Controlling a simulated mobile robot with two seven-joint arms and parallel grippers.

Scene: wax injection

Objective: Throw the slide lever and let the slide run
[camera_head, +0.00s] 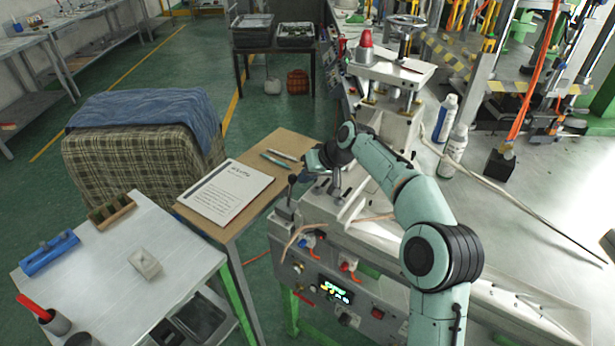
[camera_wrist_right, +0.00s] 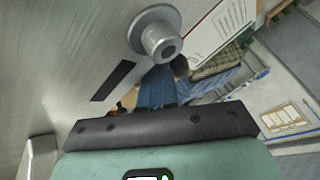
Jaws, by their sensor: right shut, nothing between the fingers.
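A small lever with a dark ball knob (camera_head: 292,180) stands on the near left corner of the injection machine. My right gripper (camera_head: 307,172) is at the machine's left end, shut and empty, just right of the lever knob. I cannot tell from the head view whether it touches the knob. In the right wrist view, the shut fingers (camera_wrist_right: 157,90) show as a narrow blue column, with a dark rounded piece (camera_wrist_right: 180,66) close beside their tips. The pale machine bed (camera_head: 345,208) lies below my right arm. My left gripper is not in view.
A control panel (camera_head: 336,291) with lit display and knobs is on the machine's front. A round metal boss (camera_wrist_right: 158,40) is near the fingers. A wooden side table with a printed sheet (camera_head: 228,191) and pens stands left.

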